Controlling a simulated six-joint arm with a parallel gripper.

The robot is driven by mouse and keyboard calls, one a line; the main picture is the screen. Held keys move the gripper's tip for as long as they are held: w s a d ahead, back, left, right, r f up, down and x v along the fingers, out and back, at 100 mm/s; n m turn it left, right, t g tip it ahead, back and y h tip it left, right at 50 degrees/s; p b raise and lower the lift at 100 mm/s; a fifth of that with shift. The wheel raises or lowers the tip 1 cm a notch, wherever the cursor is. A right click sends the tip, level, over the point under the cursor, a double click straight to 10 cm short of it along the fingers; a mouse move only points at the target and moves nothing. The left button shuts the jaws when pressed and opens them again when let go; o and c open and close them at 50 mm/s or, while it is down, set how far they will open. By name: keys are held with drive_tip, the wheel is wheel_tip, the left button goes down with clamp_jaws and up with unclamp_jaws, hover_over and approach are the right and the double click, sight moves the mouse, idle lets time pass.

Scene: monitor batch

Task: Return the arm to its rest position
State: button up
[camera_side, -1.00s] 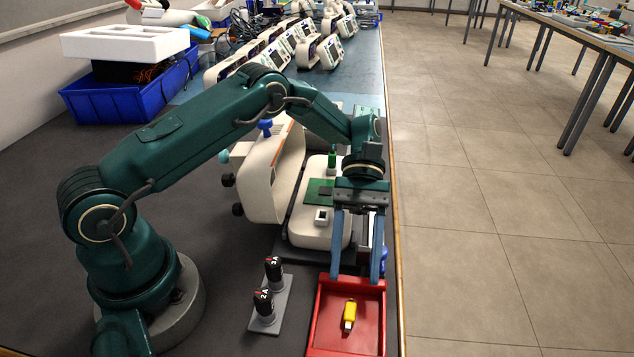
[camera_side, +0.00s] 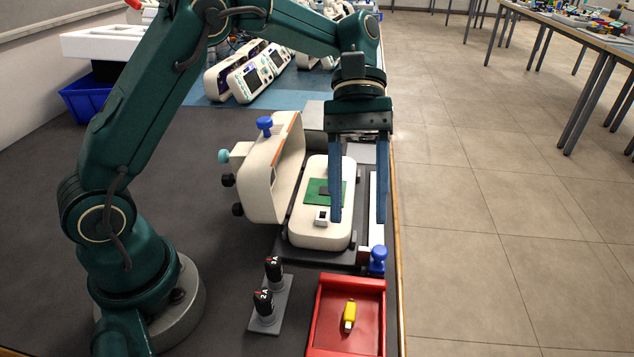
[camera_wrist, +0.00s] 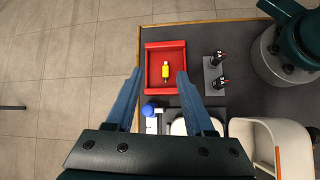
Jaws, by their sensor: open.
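My gripper (camera_side: 359,218) is open and empty, its two blue fingers pointing down. In the side view it hangs above the white monitor housing half with a green circuit board (camera_side: 318,191), at the table's right edge. In the wrist view the fingers (camera_wrist: 155,75) are spread wide, with nothing between them but the view of the red tray (camera_wrist: 148,87) below. A yellow USB stick (camera_side: 349,316) lies in the red tray (camera_side: 378,283); it also shows in the wrist view (camera_wrist: 165,71).
The other housing half (camera_side: 285,150) stands upright left of the board. A grey holder with two black cylinders marked 2A (camera_side: 264,303) is left of the tray. A blue knob (camera_side: 378,256) sits behind the tray. Finished monitors (camera_side: 250,75) and a blue bin (camera_side: 85,103) are farther back.

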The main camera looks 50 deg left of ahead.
drive_tip(key=s+a+r+m+t+y, duration=0.35)
drive_tip(key=s+r+t, duration=0.25)
drive_tip(key=s, duration=0.2)
drive_tip(key=s+a+f+m+t+y, duration=0.2)
drive_tip(key=a+f+m+t+y, duration=0.1)
drive_tip(key=a+f+t, duration=0.1)
drive_tip(key=shift+s+a+f+m+t, duration=0.15)
drive_tip(key=shift+a+f+m+t, duration=0.2)
drive_tip(key=shift+a, duration=0.45)
